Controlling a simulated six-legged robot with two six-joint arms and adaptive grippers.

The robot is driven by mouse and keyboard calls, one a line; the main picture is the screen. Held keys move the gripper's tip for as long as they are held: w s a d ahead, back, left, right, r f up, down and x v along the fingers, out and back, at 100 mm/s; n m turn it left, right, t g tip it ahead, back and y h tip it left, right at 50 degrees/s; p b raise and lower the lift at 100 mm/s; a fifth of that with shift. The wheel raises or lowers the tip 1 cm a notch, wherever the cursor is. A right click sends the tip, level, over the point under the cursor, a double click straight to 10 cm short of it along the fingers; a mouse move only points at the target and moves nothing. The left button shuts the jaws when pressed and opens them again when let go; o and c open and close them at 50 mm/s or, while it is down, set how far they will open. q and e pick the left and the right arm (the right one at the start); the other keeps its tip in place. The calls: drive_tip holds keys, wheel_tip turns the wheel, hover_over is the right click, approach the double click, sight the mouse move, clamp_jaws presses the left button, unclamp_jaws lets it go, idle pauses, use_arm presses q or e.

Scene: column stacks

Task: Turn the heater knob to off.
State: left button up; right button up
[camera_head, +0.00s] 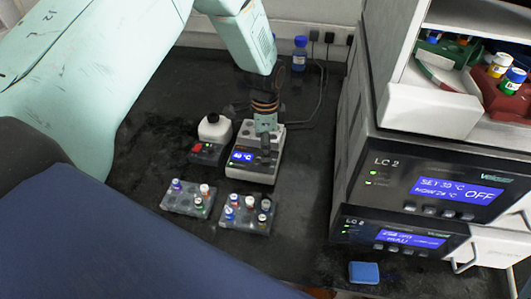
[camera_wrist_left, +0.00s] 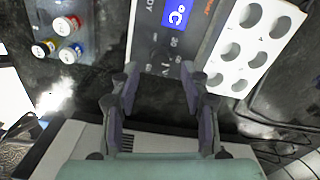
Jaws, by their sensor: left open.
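The heater (camera_head: 254,174) is a grey block with holes on top and a lit blue display (camera_head: 243,156) that seems to read 60 °C. My left gripper (camera_head: 265,142) is over the heater's top, pointing down. In the left wrist view, my left gripper (camera_wrist_left: 160,95) has its two fingers apart with nothing seen held between them. That view also shows the heater's blue display (camera_wrist_left: 177,14) and its white holed block (camera_wrist_left: 254,44). Small dial numbers show near the fingertips. My right gripper is out of view.
Two vial racks (camera_head: 176,207) (camera_head: 232,224) stand in front of the heater. Stacked LC 2 units (camera_head: 393,179) stand at right. A blue box (camera_head: 364,272) lies at the front.

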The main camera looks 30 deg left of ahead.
use_arm(q)
wheel_tip(320, 180, down, 2)
drive_tip(key=shift+a+f, duration=0.1)
drive_tip(key=shift+f, duration=0.5)
clamp_jaws()
